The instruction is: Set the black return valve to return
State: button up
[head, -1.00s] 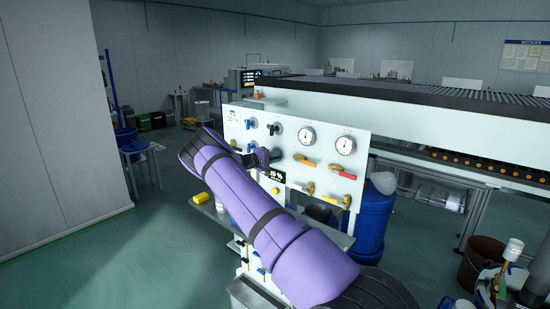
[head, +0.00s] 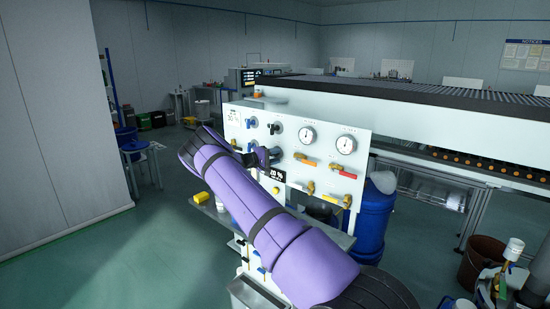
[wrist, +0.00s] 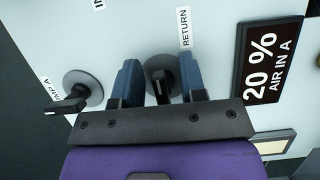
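The return valve (wrist: 160,85) is under the RETURN label (wrist: 184,27) in the wrist view. It has a grey round base and a dark handle. My gripper (wrist: 160,90) has its two blue fingers on either side of this handle, with gaps visible, so it looks open around it. The fingers' dark mount hides the lower part of the handle. In the head view my gripper (head: 265,156) is at the white panel (head: 312,158), and it mostly hides the return valve.
A pump A valve (wrist: 75,97) with a dark handle is close left of my fingers. A 20 % AIR IN A sign (wrist: 263,65) is close on the right. Gauges (head: 345,144), red and yellow levers (head: 341,172) and a blue barrel (head: 373,222) are further right.

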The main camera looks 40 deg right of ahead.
jog(key=v, duration=1)
jog(key=shift+w+a, duration=0.15)
jog(key=shift+a, duration=0.25)
jog(key=shift+r, duration=0.1)
jog(key=s+a+r+t+y, duration=0.5)
jog(key=s+a+r+y, duration=0.8)
jog(key=s+a+r, duration=0.8)
jog(key=s+a+r+n+t+y, duration=0.1)
jog(key=s+a+t, duration=0.1)
jog(key=s+a, duration=0.3)
jog(key=s+a+r+n+t+y, duration=0.1)
jog(key=s+a, duration=0.5)
jog(key=s, duration=0.7)
jog(key=s+a+r+n+t+y, duration=0.1)
jog(key=s+a+t+y, duration=0.1)
jog(key=s+a, duration=0.4)
jog(key=s+t, duration=0.1)
jog(key=s, duration=0.2)
jog(key=shift+s+n, duration=0.25)
jog(key=shift+n, duration=0.15)
